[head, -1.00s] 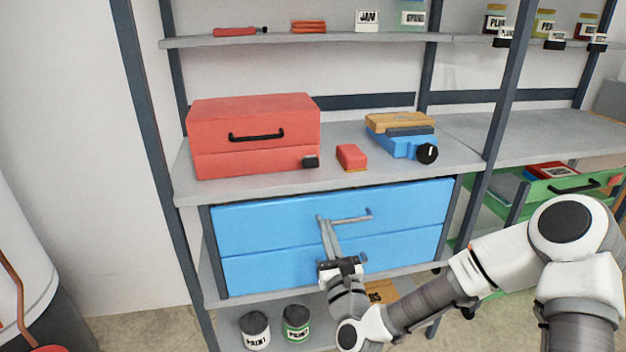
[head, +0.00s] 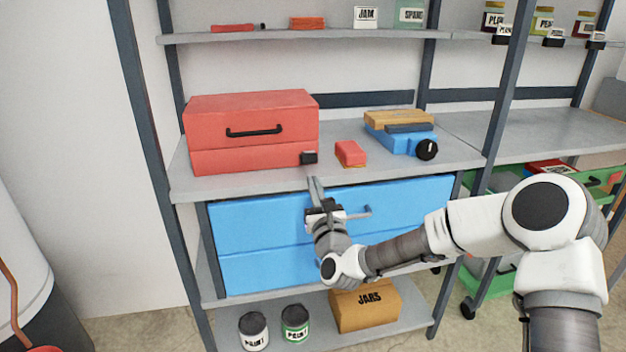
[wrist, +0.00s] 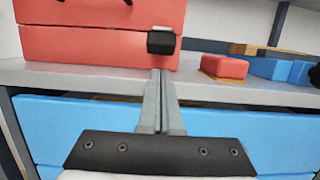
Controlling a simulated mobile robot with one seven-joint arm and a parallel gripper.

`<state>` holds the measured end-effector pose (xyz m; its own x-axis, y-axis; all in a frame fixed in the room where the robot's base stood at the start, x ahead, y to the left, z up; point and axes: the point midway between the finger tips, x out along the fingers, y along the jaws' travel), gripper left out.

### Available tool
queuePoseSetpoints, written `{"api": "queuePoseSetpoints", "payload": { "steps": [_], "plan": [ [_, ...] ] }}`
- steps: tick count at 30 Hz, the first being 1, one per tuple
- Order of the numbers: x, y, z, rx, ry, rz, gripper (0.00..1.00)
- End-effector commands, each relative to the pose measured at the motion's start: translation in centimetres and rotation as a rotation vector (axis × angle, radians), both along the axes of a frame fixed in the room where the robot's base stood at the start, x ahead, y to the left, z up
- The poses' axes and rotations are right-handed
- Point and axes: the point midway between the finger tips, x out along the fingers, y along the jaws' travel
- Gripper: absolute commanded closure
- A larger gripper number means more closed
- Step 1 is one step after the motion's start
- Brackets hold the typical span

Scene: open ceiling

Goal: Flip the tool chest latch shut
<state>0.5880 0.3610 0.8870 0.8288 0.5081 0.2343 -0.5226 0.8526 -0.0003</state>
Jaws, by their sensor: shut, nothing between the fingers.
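The red tool chest (head: 250,132) stands on the grey shelf at the left, its lid down, with a black handle on its front. Its small black latch (head: 309,158) sits low at the front right corner. In the wrist view the latch (wrist: 161,42) is straight ahead, just above my fingertips. My gripper (head: 315,180) is shut and empty, its fingers pointing up at the shelf edge just below the latch. I see a small gap between the tips and the latch in the head view; exact depth is hard to tell.
A red block (head: 350,153) and a blue tool (head: 405,140) with a wooden piece on top stand right of the chest. Blue drawers (head: 260,212) lie under the shelf, behind my gripper. The shelf edge (wrist: 45,77) runs below the chest.

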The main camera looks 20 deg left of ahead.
Motion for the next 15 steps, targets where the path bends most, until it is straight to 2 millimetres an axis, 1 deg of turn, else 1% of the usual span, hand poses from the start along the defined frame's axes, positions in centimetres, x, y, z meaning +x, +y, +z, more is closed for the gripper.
{"api": "queuePoseSetpoints", "payload": {
  "steps": [1,6,15],
  "plan": [
    [0.3,0.2,0.7,0.001,-0.003,0.001,1.00],
    [0.9,0.6,1.8,0.000,0.000,0.000,1.00],
    [1.0,0.6,2.0,-0.001,0.001,0.000,1.00]
  ]
}}
